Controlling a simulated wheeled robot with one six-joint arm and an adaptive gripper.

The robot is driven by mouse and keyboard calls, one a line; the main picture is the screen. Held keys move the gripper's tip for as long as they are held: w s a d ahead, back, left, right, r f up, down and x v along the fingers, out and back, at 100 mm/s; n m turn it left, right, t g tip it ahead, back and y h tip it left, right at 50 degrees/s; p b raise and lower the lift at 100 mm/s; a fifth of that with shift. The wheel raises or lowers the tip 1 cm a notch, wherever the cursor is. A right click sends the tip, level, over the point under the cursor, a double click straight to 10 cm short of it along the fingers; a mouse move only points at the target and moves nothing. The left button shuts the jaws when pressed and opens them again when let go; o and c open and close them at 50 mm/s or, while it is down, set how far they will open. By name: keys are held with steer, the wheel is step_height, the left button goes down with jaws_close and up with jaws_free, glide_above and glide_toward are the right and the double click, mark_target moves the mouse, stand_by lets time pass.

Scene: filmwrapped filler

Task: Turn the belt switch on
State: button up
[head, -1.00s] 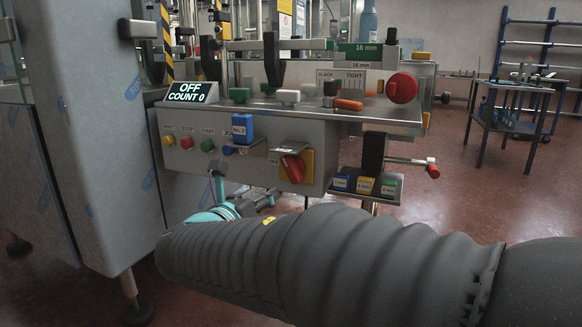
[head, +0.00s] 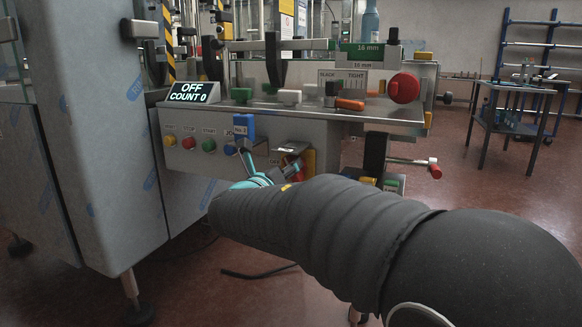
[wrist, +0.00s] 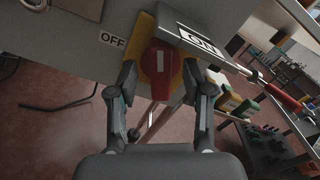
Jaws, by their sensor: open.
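The belt switch is a red rotary knob (wrist: 160,66) with a white line on a yellow plate, below the machine's front panel edge. In the wrist view an OFF label (wrist: 112,40) is left of it and an ON label (wrist: 201,42) right. The white line stands about upright in that view. My gripper (wrist: 160,84) is open, with one finger on each side of the knob; I cannot tell if either touches it. In the head view the gripper (head: 268,164) partly covers the knob and its yellow plate (head: 310,160). The display (head: 192,92) reads OFF, COUNT 0.
A red-tipped lever (head: 435,171) and a small tray of coloured blocks (head: 391,184) are to the right. A side table (head: 515,95) stands farther back.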

steer(key=shift+x, duration=1.35)
jaws_close()
steer(key=shift+b, duration=0.3)
steer(key=shift+d+f+m+b, duration=0.1)
steer(key=shift+m+b, duration=0.7)
steer(key=shift+m, duration=0.3)
steer(key=shift+s+d+m+b, duration=0.15)
steer(key=shift+m+b, duration=1.2)
steer(key=shift+m, duration=0.35)
